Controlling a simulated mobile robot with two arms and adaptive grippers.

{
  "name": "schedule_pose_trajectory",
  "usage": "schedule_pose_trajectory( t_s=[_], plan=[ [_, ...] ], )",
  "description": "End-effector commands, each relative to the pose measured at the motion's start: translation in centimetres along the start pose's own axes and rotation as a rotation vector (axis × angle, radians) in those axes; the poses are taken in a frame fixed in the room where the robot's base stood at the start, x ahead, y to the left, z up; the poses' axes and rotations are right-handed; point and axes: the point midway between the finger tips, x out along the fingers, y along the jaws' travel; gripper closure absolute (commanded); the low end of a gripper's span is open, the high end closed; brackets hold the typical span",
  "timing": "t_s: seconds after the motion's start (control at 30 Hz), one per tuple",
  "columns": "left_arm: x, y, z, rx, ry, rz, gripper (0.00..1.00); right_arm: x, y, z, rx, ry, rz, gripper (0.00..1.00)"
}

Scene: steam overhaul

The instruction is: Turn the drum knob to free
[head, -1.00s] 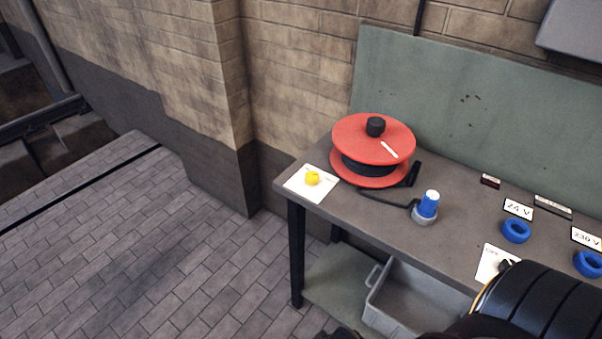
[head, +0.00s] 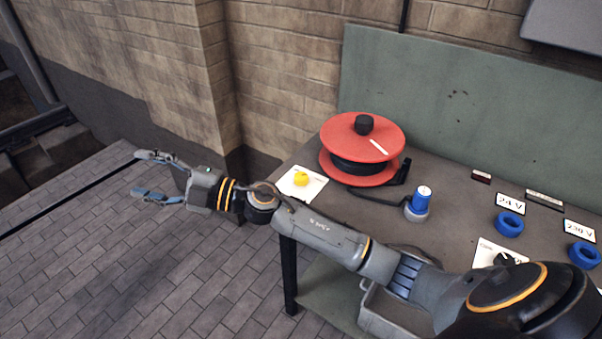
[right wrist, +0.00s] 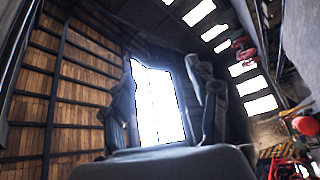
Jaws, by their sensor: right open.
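The red cable drum (head: 362,148) stands at the back left of the grey workbench. Its black drum knob (head: 364,125) sits on top of the upper red disc, and a white mark (head: 378,147) lies on the disc beside it. My right gripper (head: 142,174) is open and empty, out over the paved floor left of the bench, well apart from the drum. Its two fingers point left. In the right wrist view the open fingers (right wrist: 165,105) frame a bright opening, with nothing between them. My left gripper is not in view.
On the bench are a yellow piece (head: 301,179) on a white card, a blue plug (head: 420,199) and blue rings (head: 509,224) by voltage labels. A grey bin (head: 378,316) stands below. A green panel (head: 450,100) backs the bench. Floor at left is clear.

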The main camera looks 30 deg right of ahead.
Motion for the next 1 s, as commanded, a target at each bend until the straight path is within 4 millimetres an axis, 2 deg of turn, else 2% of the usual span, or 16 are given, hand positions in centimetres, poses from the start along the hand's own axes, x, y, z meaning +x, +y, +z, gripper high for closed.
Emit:
schedule_pose_trajectory(
  t_s=[0.07, 0.17, 0.27, 0.37, 0.47, 0.53, 0.6, 0.7, 0.83, 0.9, 1.0],
  plan=[
    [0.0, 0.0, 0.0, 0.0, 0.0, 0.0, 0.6, 0.8, -1.0, 0.3, -0.101, 0.078, -0.163, 0.4],
    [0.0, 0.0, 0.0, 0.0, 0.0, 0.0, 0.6, 0.3, -2.8, 1.9, -0.203, 0.132, -0.399, 0.4],
    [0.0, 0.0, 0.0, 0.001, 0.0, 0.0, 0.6, -1.7, -3.7, 5.1, -0.279, 0.123, -0.653, 0.4],
    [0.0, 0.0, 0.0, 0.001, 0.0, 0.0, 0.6, -5.2, -3.1, 9.3, -0.325, 0.05, -0.913, 0.4],
    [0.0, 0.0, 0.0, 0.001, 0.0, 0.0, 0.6, -10.0, -0.6, 13.6, -0.331, -0.089, -1.163, 0.4],
    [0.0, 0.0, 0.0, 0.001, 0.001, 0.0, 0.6, -13.8, 2.0, 16.1, -0.31, -0.211, -1.319, 0.4],
    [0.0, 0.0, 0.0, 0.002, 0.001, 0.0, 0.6, -17.5, 5.0, 17.8, -0.272, -0.341, -1.445, 0.4],
    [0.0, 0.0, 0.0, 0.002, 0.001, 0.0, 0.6, -22.0, 8.8, 19.0, -0.207, -0.505, -1.573, 0.4],
    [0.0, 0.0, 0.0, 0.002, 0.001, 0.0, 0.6, -25.5, 11.9, 19.2, -0.137, -0.641, -1.659, 0.4],
    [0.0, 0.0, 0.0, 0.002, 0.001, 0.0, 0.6, -26.4, 12.6, 19.1, -0.118, -0.673, -1.678, 0.4],
    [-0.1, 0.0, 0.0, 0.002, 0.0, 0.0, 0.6, -26.9, 12.3, 19.3, -0.109, -0.686, -1.689, 0.4]
  ],
)
